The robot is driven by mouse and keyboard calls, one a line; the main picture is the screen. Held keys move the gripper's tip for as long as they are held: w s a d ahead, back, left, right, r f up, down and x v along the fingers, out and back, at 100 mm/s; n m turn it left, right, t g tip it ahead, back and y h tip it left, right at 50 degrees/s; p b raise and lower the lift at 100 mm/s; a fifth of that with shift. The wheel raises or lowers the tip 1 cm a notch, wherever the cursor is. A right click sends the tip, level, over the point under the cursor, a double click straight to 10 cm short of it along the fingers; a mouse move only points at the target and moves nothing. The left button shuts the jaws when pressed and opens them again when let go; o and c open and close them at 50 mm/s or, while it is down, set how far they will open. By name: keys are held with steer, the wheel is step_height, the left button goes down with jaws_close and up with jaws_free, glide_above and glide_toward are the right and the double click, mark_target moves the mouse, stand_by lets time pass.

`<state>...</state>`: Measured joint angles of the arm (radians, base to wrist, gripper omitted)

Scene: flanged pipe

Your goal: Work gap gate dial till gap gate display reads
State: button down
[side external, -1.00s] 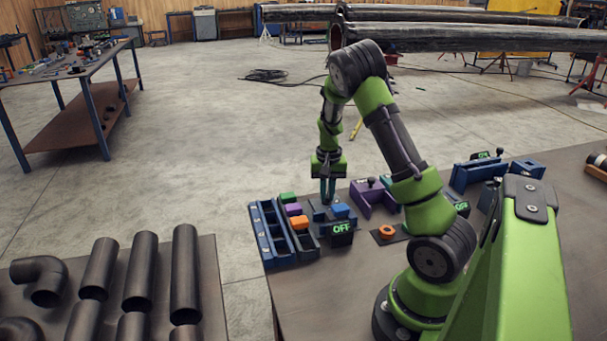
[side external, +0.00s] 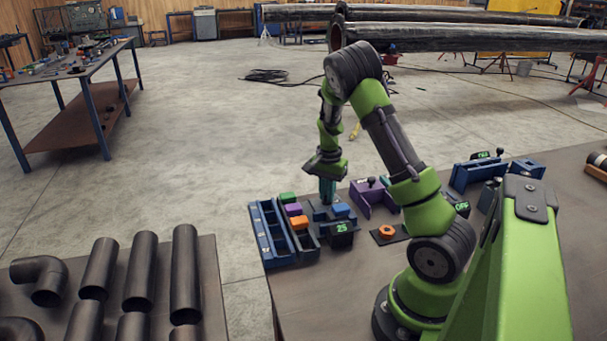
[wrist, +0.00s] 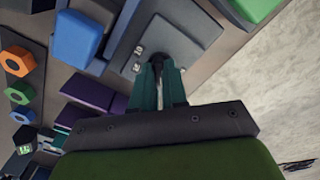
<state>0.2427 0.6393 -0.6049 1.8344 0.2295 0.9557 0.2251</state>
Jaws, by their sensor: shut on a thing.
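My gripper (side external: 327,201) points down at the small dark panel (side external: 319,215) near the bench's left end. In the wrist view its teal fingers (wrist: 159,72) are shut on the gap gate dial, which is mostly hidden between them. The dark panel's plate (wrist: 190,38) shows around the fingertips. The display (side external: 341,229) at the panel's front reads 25 in green digits.
A blue block (side external: 341,210) sits close to the right of my fingers. A blue tray (side external: 272,240), green block (side external: 287,197) and orange block (side external: 298,222) stand to the left. A purple bracket (side external: 372,196) and an orange ring (side external: 387,231) lie right.

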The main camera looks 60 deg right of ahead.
steer(key=shift+r, duration=0.1)
steer(key=c, duration=1.2)
jaws_free()
steer(key=shift+o, duration=0.2)
step_height(320, 180, up, 17)
